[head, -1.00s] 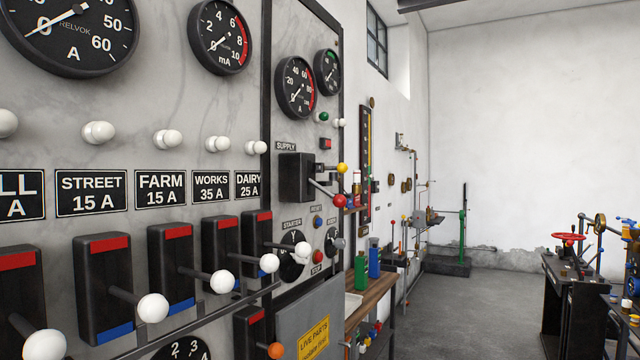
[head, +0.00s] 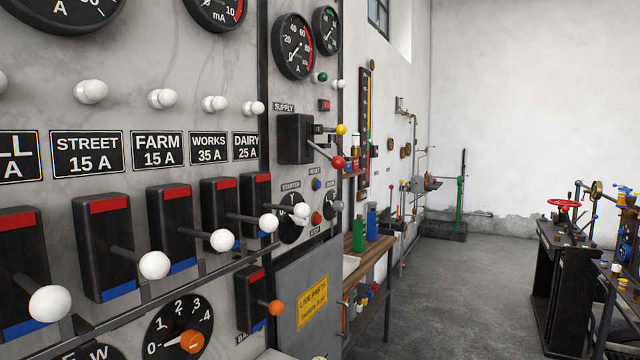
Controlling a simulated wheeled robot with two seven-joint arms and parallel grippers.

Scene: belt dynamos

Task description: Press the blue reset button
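The blue reset button (head: 317,184) is a small round button on the grey switchboard panel, under a small label that seems to read RESET. It sits right of the STARTER dial (head: 293,212) and above a red button (head: 316,218) with a STOP label. Nothing covers the blue button. Neither of my grippers shows in the head view.
White-knobbed levers (head: 154,264) stick out along the panel, with a rail below them. A supply switch (head: 297,139) with red and yellow knobs juts out above the button. A wooden bench (head: 374,262) with bottles stands beyond.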

